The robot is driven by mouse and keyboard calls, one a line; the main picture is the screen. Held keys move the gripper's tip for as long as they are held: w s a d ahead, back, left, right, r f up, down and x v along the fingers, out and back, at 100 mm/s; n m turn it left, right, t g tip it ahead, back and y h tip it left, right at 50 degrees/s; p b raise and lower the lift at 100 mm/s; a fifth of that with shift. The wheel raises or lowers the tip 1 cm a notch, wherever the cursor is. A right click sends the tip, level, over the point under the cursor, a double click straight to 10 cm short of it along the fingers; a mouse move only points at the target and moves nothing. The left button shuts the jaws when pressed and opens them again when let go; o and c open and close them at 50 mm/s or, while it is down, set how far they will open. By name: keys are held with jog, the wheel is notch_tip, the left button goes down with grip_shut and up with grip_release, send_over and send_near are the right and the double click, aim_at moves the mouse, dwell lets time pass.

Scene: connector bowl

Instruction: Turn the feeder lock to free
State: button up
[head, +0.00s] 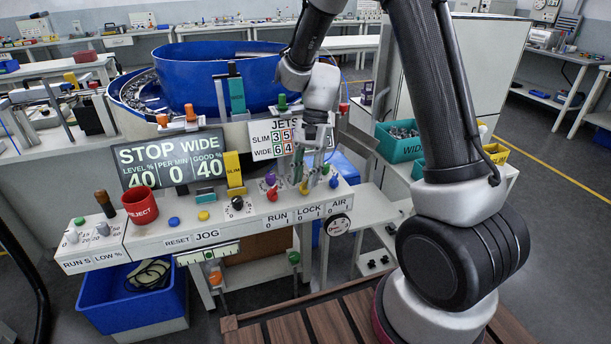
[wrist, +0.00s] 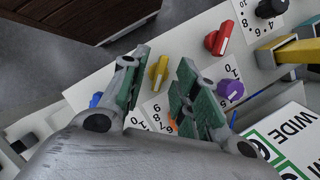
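The lock knob is a small yellow lever knob (head: 304,188) above the LOCK 0 1 label (head: 309,212) on the sloped front panel. In the wrist view the yellow knob (wrist: 159,71) is tilted, with a pale mark on it. My gripper (head: 312,163) is over that part of the panel, pointing down. In the wrist view its two green-padded fingers (wrist: 164,66) are apart, one on each side of the yellow knob, with gaps showing. Its depth relative to the knob is hard to tell. The fingers hide part of the panel print.
A red knob (wrist: 217,39) and a blue knob (wrist: 97,100) flank the yellow one. A purple knob (wrist: 230,90) stands close behind the right finger. A yellow SLIM lever (head: 234,172) and a red reject cup (head: 140,206) are further left.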

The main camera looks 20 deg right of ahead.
jog(key=v, duration=1.2)
jog(key=s+d+r+n+t+h, duration=0.1)
jog(key=s+d+r+n+t, duration=0.2)
jog(key=s, duration=0.8)
jog(key=s+d+r+n+t+h, duration=0.2)
jog(key=s+d+r+n+t, duration=0.2)
jog(key=s+d, duration=0.4)
jog(key=s+r+n, duration=0.1)
jog(key=s+r, duration=0.1)
jog(key=s, duration=0.2)
jog(key=shift+s+r+n, duration=0.25)
jog(key=shift+s+n, duration=0.05)
jog(key=shift+n, duration=0.1)
